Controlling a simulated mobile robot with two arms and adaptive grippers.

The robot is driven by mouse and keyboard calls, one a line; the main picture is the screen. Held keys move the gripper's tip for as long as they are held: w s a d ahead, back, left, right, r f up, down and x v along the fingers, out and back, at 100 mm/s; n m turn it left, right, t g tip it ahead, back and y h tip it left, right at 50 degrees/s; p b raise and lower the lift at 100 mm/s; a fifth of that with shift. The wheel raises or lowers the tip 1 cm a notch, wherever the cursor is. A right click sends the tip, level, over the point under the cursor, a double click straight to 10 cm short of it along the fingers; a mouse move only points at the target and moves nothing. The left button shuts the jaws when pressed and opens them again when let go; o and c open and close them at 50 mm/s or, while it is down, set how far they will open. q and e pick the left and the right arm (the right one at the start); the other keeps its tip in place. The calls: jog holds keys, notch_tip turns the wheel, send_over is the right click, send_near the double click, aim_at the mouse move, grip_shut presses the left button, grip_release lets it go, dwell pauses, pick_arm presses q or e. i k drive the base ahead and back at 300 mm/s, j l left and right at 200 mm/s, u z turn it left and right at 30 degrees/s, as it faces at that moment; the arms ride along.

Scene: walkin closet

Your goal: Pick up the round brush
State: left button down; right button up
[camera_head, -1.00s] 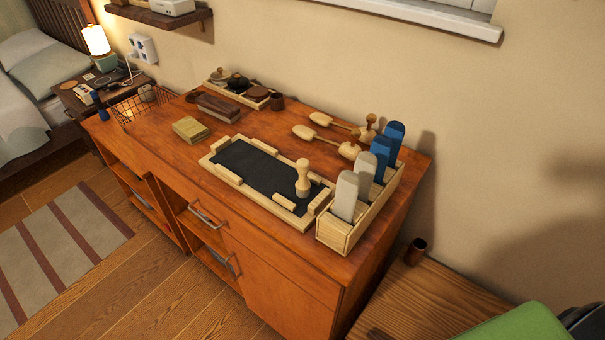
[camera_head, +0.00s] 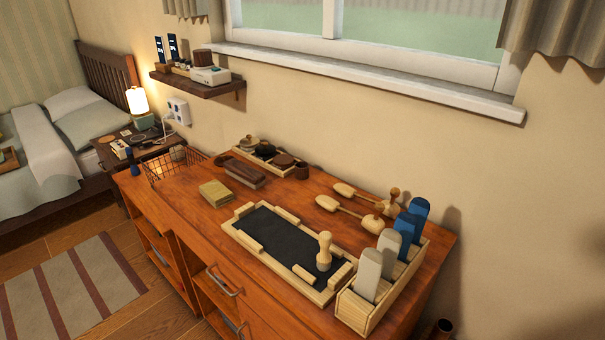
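A pale wooden upright piece with a rounded knob top (camera_head: 324,252) stands on the black mat of a light wooden tray (camera_head: 241,238) on the orange-brown dresser. It may be the round brush; its bristles cannot be made out. Low dark round items (camera_head: 284,160) sit in a small tray at the back of the dresser, too small to identify surely. Neither of my grippers is in view.
A wooden box (camera_head: 355,312) with several grey and blue upright pieces stands at the dresser's right end. Wooden shoe trees (camera_head: 345,205) lie behind the tray. A beige block (camera_head: 215,193), a brown brush (camera_head: 239,171) and a wire basket (camera_head: 165,170) are left.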

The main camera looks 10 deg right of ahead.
aim_at(324, 260)
jog(key=k+j+u, duration=0.4)
jog(key=k+j, duration=0.4)
